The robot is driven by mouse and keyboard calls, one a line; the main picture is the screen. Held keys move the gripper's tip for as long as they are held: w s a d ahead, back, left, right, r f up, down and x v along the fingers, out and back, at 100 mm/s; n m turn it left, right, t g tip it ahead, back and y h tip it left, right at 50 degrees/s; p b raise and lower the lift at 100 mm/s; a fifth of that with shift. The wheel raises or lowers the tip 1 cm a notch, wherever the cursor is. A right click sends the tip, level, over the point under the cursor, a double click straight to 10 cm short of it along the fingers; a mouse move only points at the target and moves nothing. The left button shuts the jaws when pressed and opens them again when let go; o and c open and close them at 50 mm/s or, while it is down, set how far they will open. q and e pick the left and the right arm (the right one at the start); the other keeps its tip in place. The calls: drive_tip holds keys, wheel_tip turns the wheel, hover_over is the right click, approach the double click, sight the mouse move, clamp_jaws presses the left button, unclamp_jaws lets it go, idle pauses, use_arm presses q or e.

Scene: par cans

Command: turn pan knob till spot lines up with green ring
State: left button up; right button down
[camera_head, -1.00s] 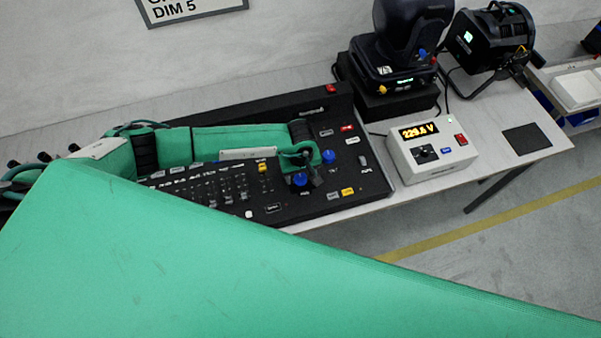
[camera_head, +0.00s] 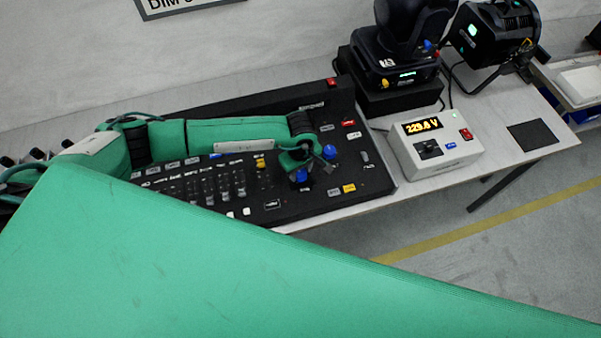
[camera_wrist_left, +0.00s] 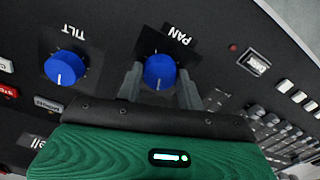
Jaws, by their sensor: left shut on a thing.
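The blue pan knob (camera_wrist_left: 160,71), labelled PAN, sits on the black lighting console (camera_head: 375,179). It also shows partly under my left gripper (camera_head: 302,170) in the head view. In the left wrist view my left gripper (camera_wrist_left: 160,88) has a finger on each side of the pan knob and is shut on it. A pale pointer line on the knob faces the gripper. The blue tilt knob (camera_wrist_left: 66,66) is beside it, free. No spot or green ring shows in these views. My right gripper is not in view.
A moving-head light (camera_head: 405,65) stands on a black box behind the console. A white box (camera_head: 440,160) reads about 229 V. A second lamp (camera_head: 490,38) and a dark mat (camera_head: 532,134) are at the right of the table. Faders (camera_wrist_left: 265,125) lie beside the knob.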

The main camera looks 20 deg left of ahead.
sight(300, 172)
use_arm(q)
drive_tip(key=n+b, duration=0.3)
drive_tip(key=n, duration=0.1)
drive_tip(key=shift+f+b, duration=0.15)
drive_tip(key=shift+b, duration=0.15)
drive_tip(key=shift+n+b, duration=0.9)
drive_tip(key=shift+n, duration=0.3)
drive_tip(key=shift+r, duration=0.2)
drive_tip(key=o, duration=1)
drive_tip(key=shift+a, duration=0.1)
drive_tip(key=shift+r+b, duration=1.95)
drive_tip(key=shift+r, duration=4.95)
